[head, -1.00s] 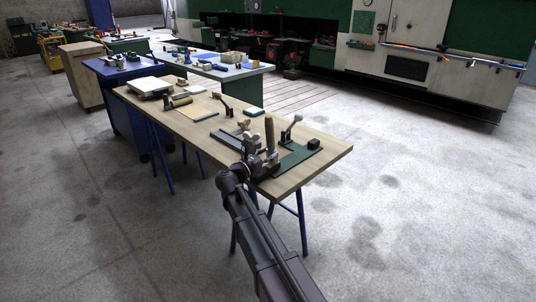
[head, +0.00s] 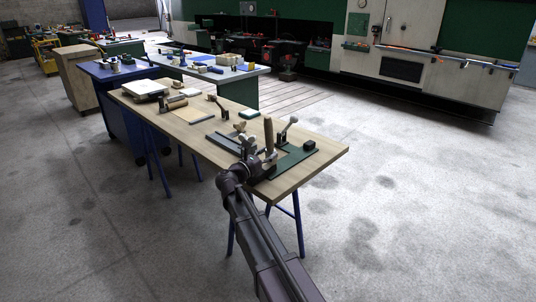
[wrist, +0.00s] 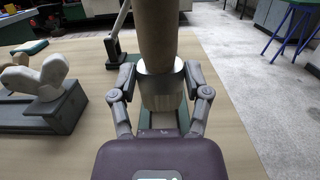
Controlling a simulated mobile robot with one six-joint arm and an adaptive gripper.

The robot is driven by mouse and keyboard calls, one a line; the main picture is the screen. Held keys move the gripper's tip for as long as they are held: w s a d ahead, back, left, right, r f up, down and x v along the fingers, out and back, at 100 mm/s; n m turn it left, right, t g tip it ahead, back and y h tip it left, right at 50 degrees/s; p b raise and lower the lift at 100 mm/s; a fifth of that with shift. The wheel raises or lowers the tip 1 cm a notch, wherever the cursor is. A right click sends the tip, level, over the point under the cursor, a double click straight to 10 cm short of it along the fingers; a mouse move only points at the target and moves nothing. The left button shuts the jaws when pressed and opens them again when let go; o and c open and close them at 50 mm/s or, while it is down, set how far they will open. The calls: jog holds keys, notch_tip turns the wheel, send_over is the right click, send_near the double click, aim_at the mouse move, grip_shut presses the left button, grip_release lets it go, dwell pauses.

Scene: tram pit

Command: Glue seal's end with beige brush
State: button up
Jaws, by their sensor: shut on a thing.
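The brush has a brown wooden handle (head: 268,132) and stands upright in my gripper (head: 263,165). In the wrist view, the handle (wrist: 156,35) runs into a shiny metal ferrule (wrist: 162,88). My gripper (wrist: 160,95) is shut, with one finger on each side of the ferrule. The brush is over the near part of the wooden table, by a green plate (head: 292,160). I cannot make out the seal or its end.
A cream wing-shaped knob (wrist: 38,76) sits on a dark grey block (wrist: 45,113) left of the brush. A lever clamp (head: 287,130) and a black block (head: 309,146) stand nearby. The wooden table (head: 328,152) also bears boards and rolls further back. Open floor lies to the right.

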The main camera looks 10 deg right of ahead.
jog(key=shift+s+a, duration=0.1)
jog(key=shift+a, duration=0.05)
jog(key=shift+s+a+f, duration=0.1)
jog(key=shift+s+a, duration=0.3)
jog(key=shift+a, duration=0.15)
dwell(0.4)
jog(key=shift+v, duration=0.8)
jog(key=shift+s+a, duration=0.1)
jog(key=shift+s+a+f+b, duration=0.1)
jog(key=shift+s+a+b, duration=0.2)
jog(key=shift+s+a, duration=0.15)
